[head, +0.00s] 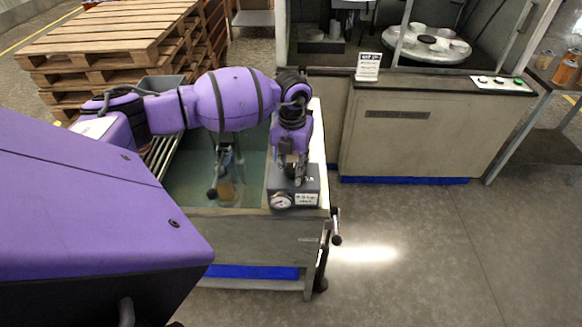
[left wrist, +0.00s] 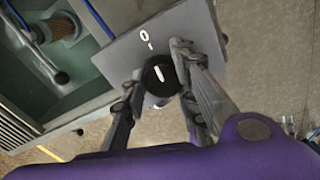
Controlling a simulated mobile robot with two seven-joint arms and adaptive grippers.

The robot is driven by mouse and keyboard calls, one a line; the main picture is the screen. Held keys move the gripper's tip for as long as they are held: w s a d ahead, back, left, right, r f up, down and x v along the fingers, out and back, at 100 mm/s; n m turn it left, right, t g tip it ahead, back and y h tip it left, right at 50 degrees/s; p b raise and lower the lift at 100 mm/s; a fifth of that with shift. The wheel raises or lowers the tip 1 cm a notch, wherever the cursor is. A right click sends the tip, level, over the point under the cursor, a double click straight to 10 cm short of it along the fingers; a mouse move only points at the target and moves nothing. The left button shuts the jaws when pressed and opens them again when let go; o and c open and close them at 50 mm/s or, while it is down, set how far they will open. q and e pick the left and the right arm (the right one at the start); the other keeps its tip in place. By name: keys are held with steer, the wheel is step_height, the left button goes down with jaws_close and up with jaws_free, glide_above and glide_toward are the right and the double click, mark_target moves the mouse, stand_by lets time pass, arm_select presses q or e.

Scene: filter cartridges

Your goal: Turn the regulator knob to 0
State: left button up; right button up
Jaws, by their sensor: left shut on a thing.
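The regulator box (head: 313,185) is a grey block on the near right corner of the bench, with a round gauge (head: 281,202) and a white label on its front. In the left wrist view its grey top plate (left wrist: 118,58) carries a white 0 and a short tick. The round black knob (left wrist: 160,75) has a white pointer line, which points roughly toward the tick by the 0. My left gripper (left wrist: 161,84) reaches down from above, its fingers shut on either side of the knob. In the head view the gripper (head: 291,172) hides the knob. My right gripper is out of view.
The bench (head: 245,233) has a green recessed basin left of the box, holding a tan cartridge (head: 226,190) beside a clamp lever. A crank handle (head: 336,226) sticks out at the bench's right. Wooden pallets (head: 105,40) and a machine cabinet (head: 420,140) stand behind.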

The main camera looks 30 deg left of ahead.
mark_target(291, 168)
arm_select(q)
steer(key=shift+a+r+n, duration=0.25)
steer(key=shift+a+n, duration=0.15)
steer(key=shift+n, duration=0.2)
steer(key=o, duration=1)
steer(key=shift+s, duration=0.1)
steer(key=shift+d+f, duration=0.15)
step_height(291, 168, up, 12)
steer(key=shift+r, duration=0.1)
